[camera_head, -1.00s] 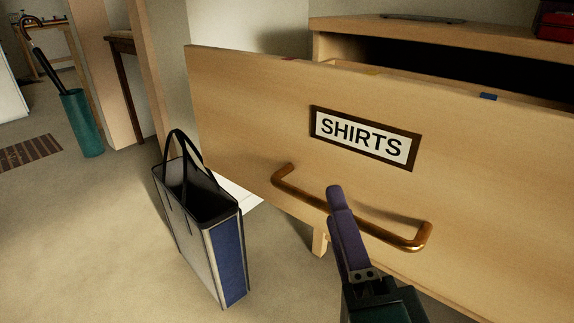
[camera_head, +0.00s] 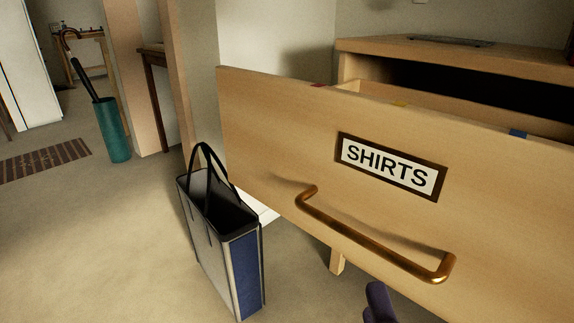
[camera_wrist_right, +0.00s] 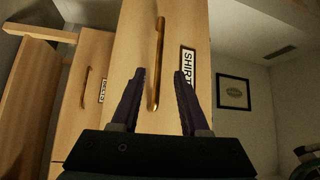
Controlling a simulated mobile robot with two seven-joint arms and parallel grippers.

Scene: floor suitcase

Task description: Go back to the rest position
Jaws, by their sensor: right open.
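My right gripper (camera_wrist_right: 159,95) is open and empty in the right wrist view, its two purple fingers apart. In the head view only a purple fingertip (camera_head: 379,303) shows at the bottom edge, below the drawer handle. The wooden drawer front (camera_head: 270,130) labelled SHIRTS (camera_head: 390,166) is pulled out, and its brass handle (camera_head: 375,240) is free. In the right wrist view the handle (camera_wrist_right: 157,65) shows beyond and between the fingers, apart from them. My left gripper is not in view.
A grey and blue tote bag (camera_head: 214,235) stands on the floor left of the drawer. A green umbrella stand (camera_head: 113,130) and a striped mat (camera_head: 43,161) are farther left. Open floor lies at the lower left. A framed picture (camera_wrist_right: 233,92) hangs on the wall.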

